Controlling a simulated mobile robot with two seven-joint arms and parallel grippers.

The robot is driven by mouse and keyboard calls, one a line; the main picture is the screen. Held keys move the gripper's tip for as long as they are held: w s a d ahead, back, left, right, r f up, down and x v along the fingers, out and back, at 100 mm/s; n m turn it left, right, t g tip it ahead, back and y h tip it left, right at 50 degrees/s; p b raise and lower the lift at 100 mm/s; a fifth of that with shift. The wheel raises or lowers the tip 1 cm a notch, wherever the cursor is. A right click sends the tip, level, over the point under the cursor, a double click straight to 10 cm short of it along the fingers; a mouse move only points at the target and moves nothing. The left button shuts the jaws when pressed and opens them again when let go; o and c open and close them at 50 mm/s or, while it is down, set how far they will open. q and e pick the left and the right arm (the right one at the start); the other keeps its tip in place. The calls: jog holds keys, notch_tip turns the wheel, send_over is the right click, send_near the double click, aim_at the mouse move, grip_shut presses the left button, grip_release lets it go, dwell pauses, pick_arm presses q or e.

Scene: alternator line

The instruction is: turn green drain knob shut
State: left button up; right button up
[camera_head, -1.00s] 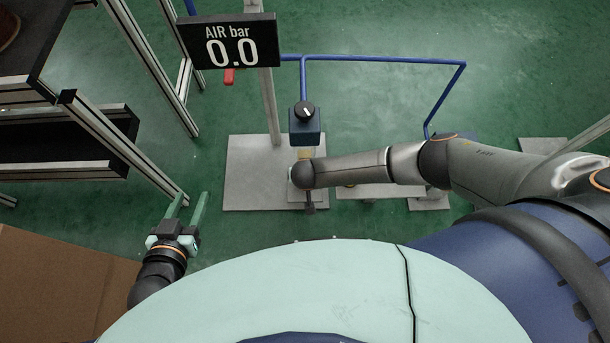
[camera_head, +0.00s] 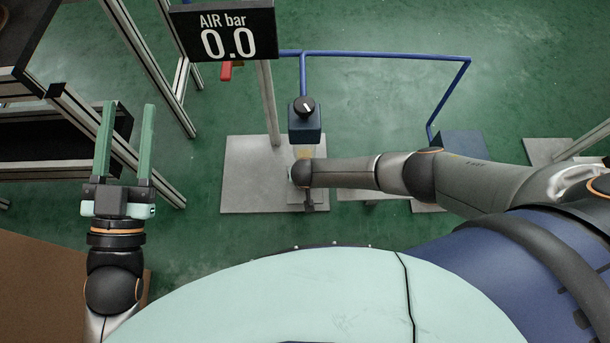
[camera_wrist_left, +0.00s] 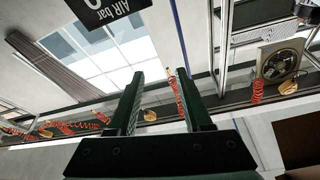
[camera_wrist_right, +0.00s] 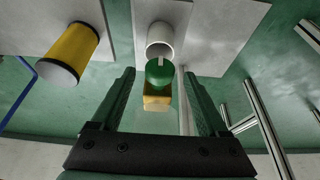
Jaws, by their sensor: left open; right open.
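The green drain knob (camera_wrist_right: 159,72) shows in the right wrist view, with a pale pointer mark on its top edge. It sits against a yellow block (camera_wrist_right: 157,97). My right gripper (camera_wrist_right: 160,78) is open, with one finger on each side of the knob and a gap to both; I cannot tell how far the tips are from it in depth. In the head view my right arm hides the knob and the right fingers. My left gripper (camera_head: 125,110) is open and empty at the left, in front of the dark shelf; its fingers also show in the left wrist view (camera_wrist_left: 155,80).
A sign (camera_head: 224,32) reads AIR bar 0.0. A red handle (camera_head: 226,71) and blue pipe (camera_head: 385,58) are behind. A white cylinder (camera_wrist_right: 160,38) and yellow cylinder (camera_wrist_right: 72,54) are near the knob.

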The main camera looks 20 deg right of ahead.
pick_arm(q)
jog(key=r+h, duration=0.1)
jog(key=s+r+m+t+h, duration=0.1)
jog(key=r, duration=0.1)
jog(key=s+r+m+h, duration=0.1)
jog(key=r, duration=0.1)
jog(key=shift+s+d+t+b, duration=0.15)
jog(key=shift+d+t+b, duration=0.1)
jog(key=shift+t+b, duration=0.15)
pick_arm(e)
jog(key=shift+w+f, duration=0.25)
jog(key=shift+f, duration=0.4)
jog(key=shift+c, duration=0.4)
grip_shut()
